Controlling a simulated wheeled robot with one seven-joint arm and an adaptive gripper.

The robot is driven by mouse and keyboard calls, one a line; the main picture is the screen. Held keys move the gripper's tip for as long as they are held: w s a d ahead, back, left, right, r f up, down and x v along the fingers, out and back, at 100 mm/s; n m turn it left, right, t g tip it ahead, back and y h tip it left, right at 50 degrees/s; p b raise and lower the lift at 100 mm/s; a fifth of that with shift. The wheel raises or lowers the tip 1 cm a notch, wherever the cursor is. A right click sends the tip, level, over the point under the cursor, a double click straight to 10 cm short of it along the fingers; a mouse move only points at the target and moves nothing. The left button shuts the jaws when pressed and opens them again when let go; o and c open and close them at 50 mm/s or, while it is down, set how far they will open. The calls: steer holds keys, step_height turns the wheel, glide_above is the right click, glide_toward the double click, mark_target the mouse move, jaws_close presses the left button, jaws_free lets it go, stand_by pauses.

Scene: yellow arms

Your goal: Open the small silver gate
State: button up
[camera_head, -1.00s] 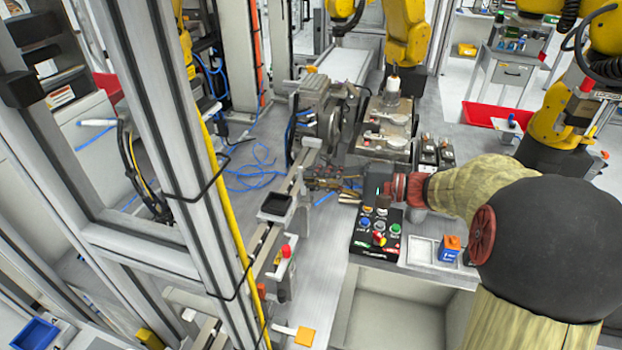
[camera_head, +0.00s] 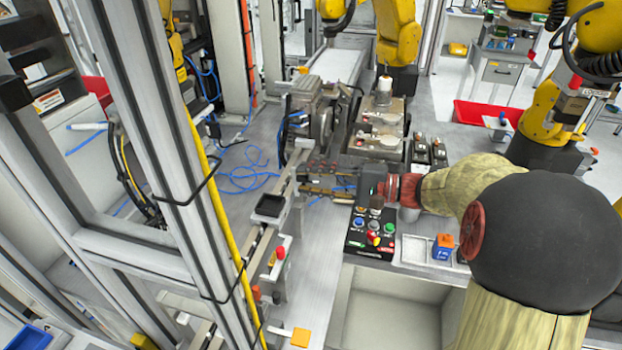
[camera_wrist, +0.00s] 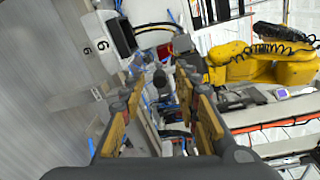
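I cannot tell for sure which part is the small silver gate. A narrow silver rail (camera_head: 284,188) runs along the left side of the bench in the head view, just left of my fingertips. My gripper (camera_head: 304,178) points left toward it, over the bench behind the button box. In the wrist view my gripper (camera_wrist: 160,72) shows two fingers with yellow pads, spread apart. I see nothing held between them. Grey and silver machine parts show beyond the gap, partly hidden by the fingers. Contact between the fingertips and the rail cannot be made out.
A grey machine (camera_head: 312,108) stands behind the fingers. A black tray (camera_head: 270,205) and a tall post (camera_head: 150,150) are at left. Blue cables (camera_head: 243,175) lie loose.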

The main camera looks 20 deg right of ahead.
steer(key=v, duration=1.2)
stand_by(0.4)
